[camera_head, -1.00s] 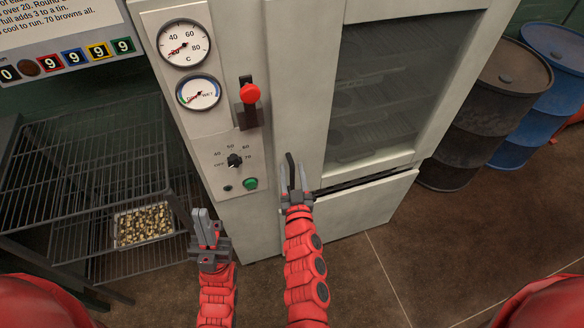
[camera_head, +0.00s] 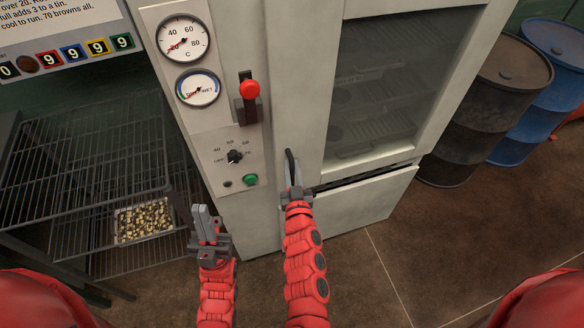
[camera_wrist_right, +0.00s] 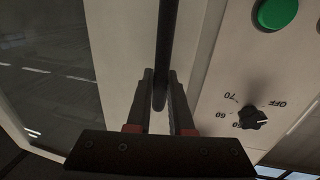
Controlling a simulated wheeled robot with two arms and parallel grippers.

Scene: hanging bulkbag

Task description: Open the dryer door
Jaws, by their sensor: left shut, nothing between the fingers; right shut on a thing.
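The dryer door (camera_head: 305,95) is a pale grey panel with a dark window (camera_head: 375,85) through which racks show. It appears shut. Its dark vertical handle (camera_head: 289,160) is at the door's lower left; the handle also runs between the fingers in the right wrist view (camera_wrist_right: 165,50). My right gripper (camera_head: 293,180) is shut on the lower end of this handle; in the wrist view its two fingers (camera_wrist_right: 163,105) flank the bar. My left gripper (camera_head: 203,222) is shut and empty, low in front of the dryer's left side.
The control panel (camera_head: 215,110) left of the door has two gauges, a red-knobbed lever (camera_head: 249,92), a dial (camera_head: 235,157) and a green button (camera_head: 250,179). A wire rack (camera_head: 80,170) with a tray (camera_head: 143,220) stands left. Barrels (camera_head: 485,110) stand right. Floor in front is clear.

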